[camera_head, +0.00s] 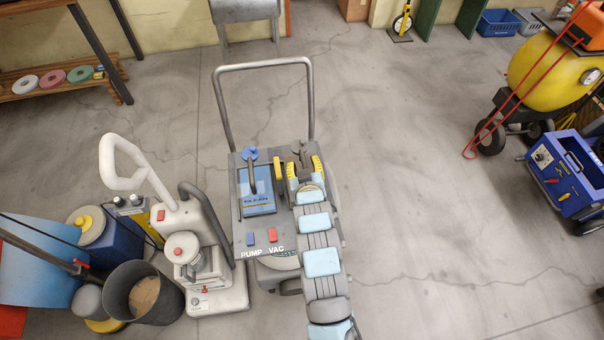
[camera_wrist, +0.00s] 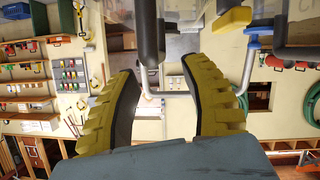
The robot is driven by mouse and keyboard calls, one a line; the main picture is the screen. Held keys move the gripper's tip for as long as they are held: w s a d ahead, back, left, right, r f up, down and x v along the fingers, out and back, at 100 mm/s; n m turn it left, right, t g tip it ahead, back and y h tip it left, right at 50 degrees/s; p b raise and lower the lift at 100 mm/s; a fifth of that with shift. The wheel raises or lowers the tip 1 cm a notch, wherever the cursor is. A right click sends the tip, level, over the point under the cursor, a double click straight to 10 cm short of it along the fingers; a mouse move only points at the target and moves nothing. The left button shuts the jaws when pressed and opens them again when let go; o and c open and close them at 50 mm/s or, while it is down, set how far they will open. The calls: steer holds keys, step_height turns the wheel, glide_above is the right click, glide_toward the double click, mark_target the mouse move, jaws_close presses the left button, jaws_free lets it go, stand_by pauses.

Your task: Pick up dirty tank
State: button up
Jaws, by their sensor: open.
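A grey wheeled machine (camera_head: 240,228) marked PUMP and VAC stands in the middle of the head view. It carries a blue-topped tank (camera_head: 258,200) with a blue cap and dark handle on its left side. My gripper (camera_head: 298,168) is over the machine's right side, its yellow-padded fingers spread. A dark grey part (camera_head: 299,147), perhaps the dirty tank's handle, shows just beyond the fingers; my arm hides most of that side. In the wrist view my gripper (camera_wrist: 157,70) is open with a gap between the fingers. A dark upright bar (camera_wrist: 150,30) stands beyond them; contact cannot be told.
The machine's tall push handle (camera_head: 262,66) rises behind it. A white floor machine (camera_head: 205,265), a dark bucket (camera_head: 120,295) and a blue canister (camera_head: 118,252) crowd the left. A yellow tank cart (camera_head: 545,75) and blue caddy (camera_head: 566,175) stand right. The floor between is clear.

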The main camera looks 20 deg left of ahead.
mark_target(303, 160)
steer(key=shift+w+a+f, duration=0.2)
steer(key=shift+w+f, duration=0.2)
steer(key=shift+w, duration=0.05)
steer(key=shift+b+x, duration=0.4)
steer(key=shift+x, duration=1.55)
steer(key=shift+c, duration=0.2)
jaws_close()
